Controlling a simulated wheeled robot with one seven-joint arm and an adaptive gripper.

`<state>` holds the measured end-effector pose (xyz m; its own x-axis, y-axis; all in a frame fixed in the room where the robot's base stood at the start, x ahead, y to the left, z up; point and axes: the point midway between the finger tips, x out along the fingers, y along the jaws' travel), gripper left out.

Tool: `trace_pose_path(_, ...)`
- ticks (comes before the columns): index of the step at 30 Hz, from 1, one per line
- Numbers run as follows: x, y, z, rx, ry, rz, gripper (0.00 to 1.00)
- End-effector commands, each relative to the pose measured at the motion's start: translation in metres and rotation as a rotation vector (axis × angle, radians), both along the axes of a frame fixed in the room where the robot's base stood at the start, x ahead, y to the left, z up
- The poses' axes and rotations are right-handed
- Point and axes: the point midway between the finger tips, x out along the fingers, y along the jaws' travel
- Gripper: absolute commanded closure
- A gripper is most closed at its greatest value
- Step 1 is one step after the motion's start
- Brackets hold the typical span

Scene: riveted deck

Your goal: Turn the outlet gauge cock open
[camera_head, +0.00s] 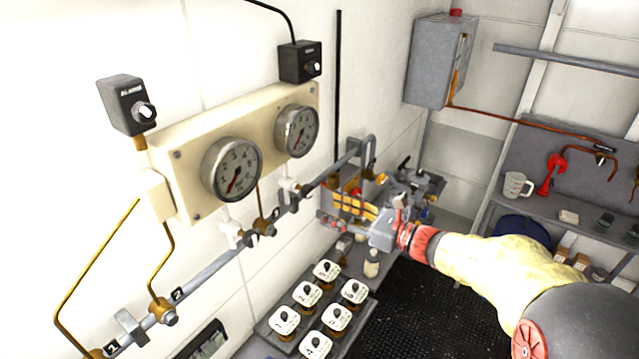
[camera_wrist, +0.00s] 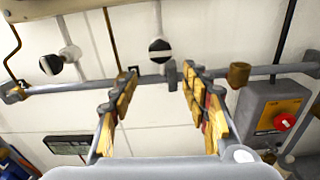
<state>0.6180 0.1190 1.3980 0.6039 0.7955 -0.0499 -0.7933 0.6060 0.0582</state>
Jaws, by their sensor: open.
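Two gauges sit on a cream panel, a left gauge (camera_head: 231,169) and a right gauge (camera_head: 297,131). Each has a white line below it with a cock. The right gauge's cock (camera_head: 290,187) shows in the wrist view as a dark round knob with a white bar (camera_wrist: 160,50), the bar lying roughly crosswise to its line. The left gauge's cock (camera_head: 230,232) also shows in the wrist view (camera_wrist: 50,63). No readable label says which is the outlet. My gripper (camera_wrist: 160,92) is open and empty, its yellow-padded fingers pointing at the wall, apart from the right cock.
A grey pipe (camera_wrist: 75,86) runs along the wall below the cocks. A grey box with a red knob (camera_wrist: 275,115) is at the right in the wrist view. Several numbered knobs (camera_head: 327,271) stand on the bench below. A grey cabinet (camera_head: 436,62) hangs at the back.

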Motion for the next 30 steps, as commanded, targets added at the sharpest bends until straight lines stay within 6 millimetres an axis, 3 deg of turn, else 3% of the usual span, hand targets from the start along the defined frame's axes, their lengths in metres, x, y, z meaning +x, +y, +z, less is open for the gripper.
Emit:
trace_pose_path(1, 0.004, -0.002, 0.011, 0.062, 0.020, -0.018, 0.54)
trace_pose_path(3, 0.004, -0.002, 0.014, 0.108, 0.056, -0.021, 0.54)
trace_pose_path(8, 0.008, 0.005, 0.015, 0.128, 0.084, -0.015, 0.54)
trace_pose_path(21, 0.045, 0.053, 0.015, 0.124, 0.082, -0.015, 0.54)
trace_pose_path(30, 0.051, 0.060, 0.014, 0.124, 0.082, -0.017, 0.54)
